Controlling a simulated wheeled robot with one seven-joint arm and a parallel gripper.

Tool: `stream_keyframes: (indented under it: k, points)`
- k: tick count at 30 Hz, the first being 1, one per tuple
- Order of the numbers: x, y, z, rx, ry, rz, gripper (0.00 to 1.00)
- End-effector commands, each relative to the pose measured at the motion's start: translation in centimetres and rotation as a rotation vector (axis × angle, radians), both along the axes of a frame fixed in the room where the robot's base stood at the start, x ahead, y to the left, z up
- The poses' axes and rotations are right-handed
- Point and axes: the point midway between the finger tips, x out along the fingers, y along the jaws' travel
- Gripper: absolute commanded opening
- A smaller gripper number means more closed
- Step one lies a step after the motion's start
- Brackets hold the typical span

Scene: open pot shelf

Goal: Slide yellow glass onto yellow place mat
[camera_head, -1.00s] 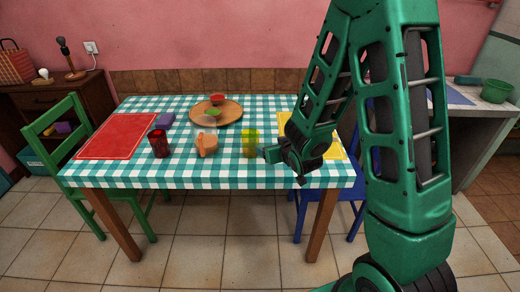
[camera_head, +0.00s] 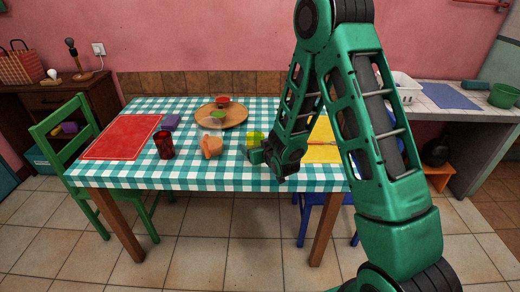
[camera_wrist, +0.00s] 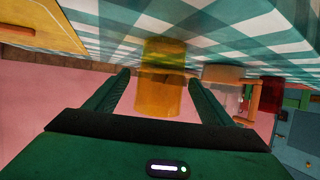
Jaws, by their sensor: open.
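The yellow glass (camera_head: 254,136) stands on the checkered tablecloth near the front middle of the table. Its lower part is hidden by my gripper (camera_head: 258,154) in the head view. The yellow place mat (camera_head: 322,152) lies to the right of the glass, partly covered by my arm. In the wrist view the picture is turned over, and the yellow glass (camera_wrist: 162,92) shows between the two fingers of my gripper (camera_wrist: 157,85). The fingers are apart, with a gap on each side of the glass; contact is not visible.
An orange-handled vessel (camera_head: 211,146) stands just left of the glass, and a red glass (camera_head: 164,144) farther left by the red place mat (camera_head: 122,137). A round wooden board (camera_head: 233,117) with bowls lies behind. A blue chair (camera_head: 313,213) is under the table's right side.

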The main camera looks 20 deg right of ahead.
Motion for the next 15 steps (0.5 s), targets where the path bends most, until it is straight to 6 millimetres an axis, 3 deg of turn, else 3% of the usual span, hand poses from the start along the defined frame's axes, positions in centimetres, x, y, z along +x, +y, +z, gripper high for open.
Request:
stream_keyframes:
  k: [5, 14, 15]
  points:
    - [1.04, 0.09, -0.46, 0.001, 0.001, 0.000, 0.75]
    - [1.21, 0.11, -0.52, 0.001, 0.001, 0.000, 0.75]
    - [1.20, 0.12, -0.52, 0.001, 0.001, 0.000, 0.71]
